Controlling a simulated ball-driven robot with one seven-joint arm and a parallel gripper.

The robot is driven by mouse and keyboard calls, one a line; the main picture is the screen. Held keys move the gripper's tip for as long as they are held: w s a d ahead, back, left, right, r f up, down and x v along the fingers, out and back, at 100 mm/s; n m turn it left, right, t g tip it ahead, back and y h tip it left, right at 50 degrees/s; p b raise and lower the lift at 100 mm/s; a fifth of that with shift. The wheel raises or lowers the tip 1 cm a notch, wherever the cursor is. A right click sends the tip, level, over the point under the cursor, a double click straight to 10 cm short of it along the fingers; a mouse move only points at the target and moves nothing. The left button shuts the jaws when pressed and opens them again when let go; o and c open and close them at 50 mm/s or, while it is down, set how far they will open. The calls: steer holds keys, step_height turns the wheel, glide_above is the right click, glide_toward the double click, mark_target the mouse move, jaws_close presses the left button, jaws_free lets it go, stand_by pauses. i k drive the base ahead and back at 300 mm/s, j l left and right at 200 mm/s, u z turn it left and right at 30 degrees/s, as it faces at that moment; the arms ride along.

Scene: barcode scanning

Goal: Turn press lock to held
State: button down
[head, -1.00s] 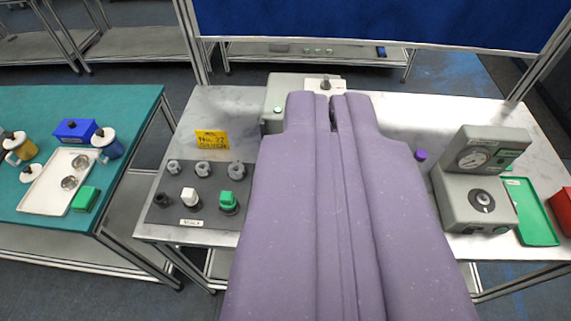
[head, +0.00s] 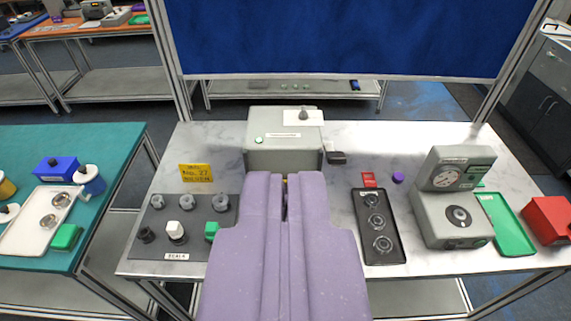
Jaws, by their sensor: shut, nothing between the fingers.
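My gripper (head: 284,182) is purple and points away from me over the marble-topped bench. Its fingers are together with nothing held. Ahead of its tips stands a grey box (head: 261,159) with a white label and a green button on top. A dark knob (head: 303,114) sits on a white plate (head: 316,117) at the box's back right. A grey gauge unit (head: 452,220) with a round dark dial (head: 459,215) stands at the right. No lettering saying press lock is readable, so I cannot tell which control it is. The gripper hides the box's lower front.
A grey panel (head: 190,240) with knobs and a yellow sign (head: 196,173) lie left. A black tray (head: 362,225) with round parts, a purple cap (head: 398,177), a green tray (head: 497,214) and a red bin (head: 549,220) lie right. A blue screen (head: 340,40) rises behind.

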mark_target(302, 115)
steer(key=i+l, duration=0.3)
steer(key=i, duration=0.15)
steer(key=i+l, duration=0.25)
steer(key=i, duration=0.25)
steer(key=i+l, duration=0.3)
steer(key=i, duration=0.15)
